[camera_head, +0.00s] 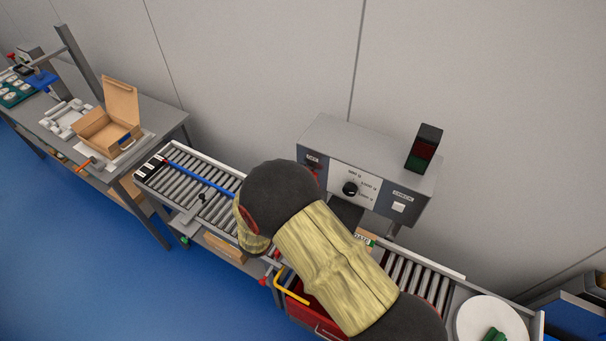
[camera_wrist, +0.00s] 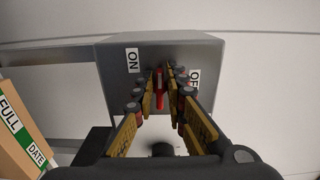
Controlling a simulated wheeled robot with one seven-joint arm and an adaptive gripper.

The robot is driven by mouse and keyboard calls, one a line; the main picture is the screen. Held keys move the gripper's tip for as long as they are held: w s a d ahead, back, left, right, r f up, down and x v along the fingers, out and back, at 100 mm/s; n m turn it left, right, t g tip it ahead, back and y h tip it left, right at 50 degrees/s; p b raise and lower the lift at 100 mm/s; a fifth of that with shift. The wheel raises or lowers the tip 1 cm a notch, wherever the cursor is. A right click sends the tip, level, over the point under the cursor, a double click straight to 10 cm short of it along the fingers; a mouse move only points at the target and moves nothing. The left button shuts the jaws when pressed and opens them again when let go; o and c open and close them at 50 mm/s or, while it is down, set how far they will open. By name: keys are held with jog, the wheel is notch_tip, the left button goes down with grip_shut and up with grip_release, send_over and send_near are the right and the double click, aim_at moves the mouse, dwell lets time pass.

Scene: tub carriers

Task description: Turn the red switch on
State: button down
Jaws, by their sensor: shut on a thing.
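The red switch (camera_wrist: 160,92) is a small red lever on the face of a grey control box (camera_wrist: 115,70). In the wrist view an ON label (camera_wrist: 133,60) is on its left and an OFF label (camera_wrist: 194,77) on its right. My gripper (camera_wrist: 163,80) has its two fingers closed in on both sides of the lever and is shut on it. The lever sits between the labels; its exact setting is hard to tell. In the head view a bit of red on the switch (camera_head: 316,174) shows at the box's left end; my arm hides the gripper.
The box also carries a black knob (camera_head: 350,188), a white button (camera_head: 399,207) and a dark signal lamp (camera_head: 424,148) on top. Roller conveyors (camera_head: 200,184) run below, with a red tub (camera_head: 303,312) under my arm. A cardboard box (camera_wrist: 22,135) shows at the wrist view's left.

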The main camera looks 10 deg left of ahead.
jog(key=c, duration=2.1)
grip_release()
jog(key=shift+s+f, duration=0.1)
jog(key=shift+f, duration=0.2)
jog(key=shift+o, duration=1.3)
jog(key=shift+r, duration=0.15)
jog(key=v, duration=1.2)
